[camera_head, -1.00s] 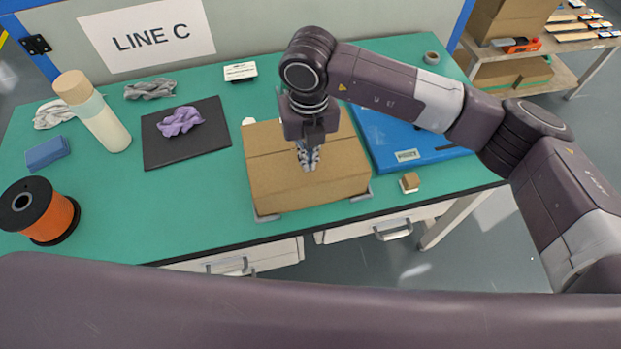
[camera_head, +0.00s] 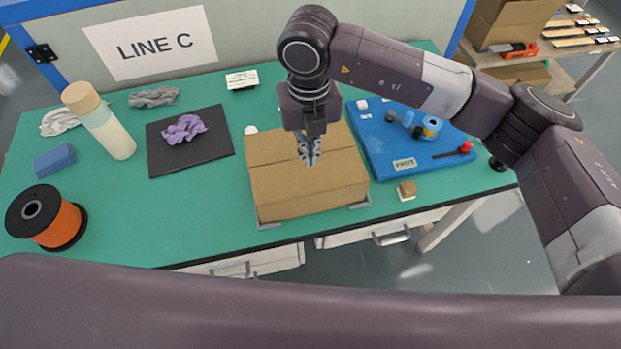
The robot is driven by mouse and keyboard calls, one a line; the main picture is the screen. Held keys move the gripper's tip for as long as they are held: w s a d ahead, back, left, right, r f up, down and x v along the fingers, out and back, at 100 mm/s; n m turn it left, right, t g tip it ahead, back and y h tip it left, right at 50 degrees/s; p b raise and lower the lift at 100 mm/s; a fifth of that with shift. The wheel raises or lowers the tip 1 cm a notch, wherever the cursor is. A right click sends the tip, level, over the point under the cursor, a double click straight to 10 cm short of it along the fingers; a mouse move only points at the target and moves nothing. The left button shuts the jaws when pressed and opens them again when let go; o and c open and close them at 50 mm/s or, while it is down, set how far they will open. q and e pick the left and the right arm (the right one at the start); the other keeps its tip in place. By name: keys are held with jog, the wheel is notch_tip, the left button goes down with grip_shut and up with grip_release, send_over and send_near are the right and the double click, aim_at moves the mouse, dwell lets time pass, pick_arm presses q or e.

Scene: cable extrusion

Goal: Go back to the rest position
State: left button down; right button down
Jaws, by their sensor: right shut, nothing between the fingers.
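My right gripper (camera_head: 309,158) is shut and empty. It points down over the closed cardboard box (camera_head: 290,187) on the green table. I cannot tell whether the fingertips touch the box top. My right arm comes in from the right and passes over the back of a blue board (camera_head: 386,158) with a blue round part and a red-knobbed lever on it. My left gripper is not in view.
The green table (camera_head: 190,225) also holds an orange spool (camera_head: 62,225), a bottle (camera_head: 108,130), a black mat (camera_head: 215,152) with a purple cloth (camera_head: 184,130), a blue block (camera_head: 54,160) and a small brown block (camera_head: 407,189). A shelf with boxes stands at the back right.

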jog(key=shift+w+r, duration=0.1)
jog(key=shift+r, duration=1.1)
